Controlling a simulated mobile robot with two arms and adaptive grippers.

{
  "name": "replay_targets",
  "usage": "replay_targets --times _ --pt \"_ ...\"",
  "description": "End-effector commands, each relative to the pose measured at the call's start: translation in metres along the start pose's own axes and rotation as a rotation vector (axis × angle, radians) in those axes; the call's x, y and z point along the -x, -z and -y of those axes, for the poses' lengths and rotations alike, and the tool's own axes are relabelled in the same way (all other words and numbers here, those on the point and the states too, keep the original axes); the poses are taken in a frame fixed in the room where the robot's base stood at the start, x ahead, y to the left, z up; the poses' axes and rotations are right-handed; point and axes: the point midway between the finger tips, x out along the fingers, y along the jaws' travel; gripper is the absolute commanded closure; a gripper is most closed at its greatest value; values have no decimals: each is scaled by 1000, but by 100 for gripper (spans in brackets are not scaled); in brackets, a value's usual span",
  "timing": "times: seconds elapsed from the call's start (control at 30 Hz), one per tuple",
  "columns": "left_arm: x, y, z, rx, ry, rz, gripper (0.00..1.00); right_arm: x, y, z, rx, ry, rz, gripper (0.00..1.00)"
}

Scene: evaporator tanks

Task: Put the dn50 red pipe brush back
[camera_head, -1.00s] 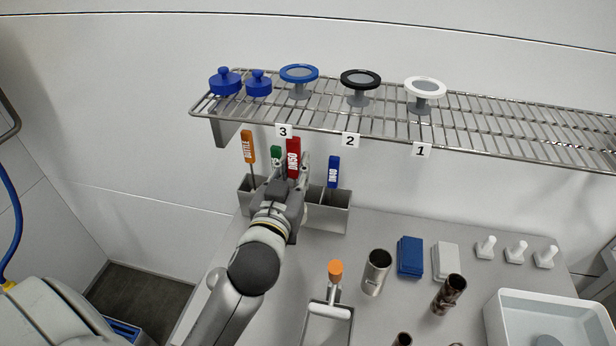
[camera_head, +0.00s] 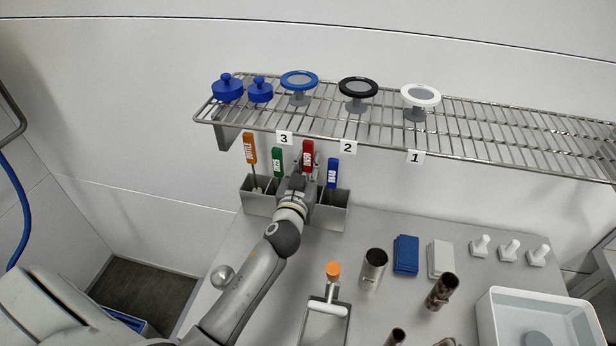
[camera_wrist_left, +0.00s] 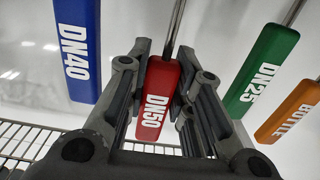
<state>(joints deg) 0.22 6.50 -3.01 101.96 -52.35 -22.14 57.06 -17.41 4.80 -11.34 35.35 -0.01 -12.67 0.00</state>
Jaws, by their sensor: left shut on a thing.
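The red DN50 pipe brush (camera_head: 308,154) stands upright by its handle over the grey brush holder (camera_head: 332,217). My left gripper (camera_head: 300,174) is shut on its red handle. In the left wrist view the red handle (camera_wrist_left: 157,98) lies between the two fingers of my left gripper (camera_wrist_left: 162,80), with its metal stem running up out of view. My wrist hides the holder's middle and the lower end of the brush, so I cannot tell how deep it sits. My right gripper is not in view.
The orange bottle brush (camera_head: 250,149), green DN25 brush (camera_head: 278,161) and blue DN40 brush (camera_head: 333,172) stand in the holder close beside the red one. A wire shelf (camera_head: 460,130) overhangs behind. An orange-topped tool (camera_head: 333,270) and metal pipe pieces (camera_head: 373,268) stand in front.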

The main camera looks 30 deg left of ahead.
Motion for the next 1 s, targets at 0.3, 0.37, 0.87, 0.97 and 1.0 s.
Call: replay_targets --times 0.3,0.37,0.87,0.97,1.0 --pt "0 -33 0 0 1 2 100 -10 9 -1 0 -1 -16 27" --pt "0 -38 0 -1 1 2 100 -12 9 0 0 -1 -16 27" --pt "0 -43 0 0 0 1 76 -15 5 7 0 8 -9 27" --pt "0 -43 0 0 0 1 63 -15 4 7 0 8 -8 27" --pt "0 -43 0 0 0 1 58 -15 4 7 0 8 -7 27"
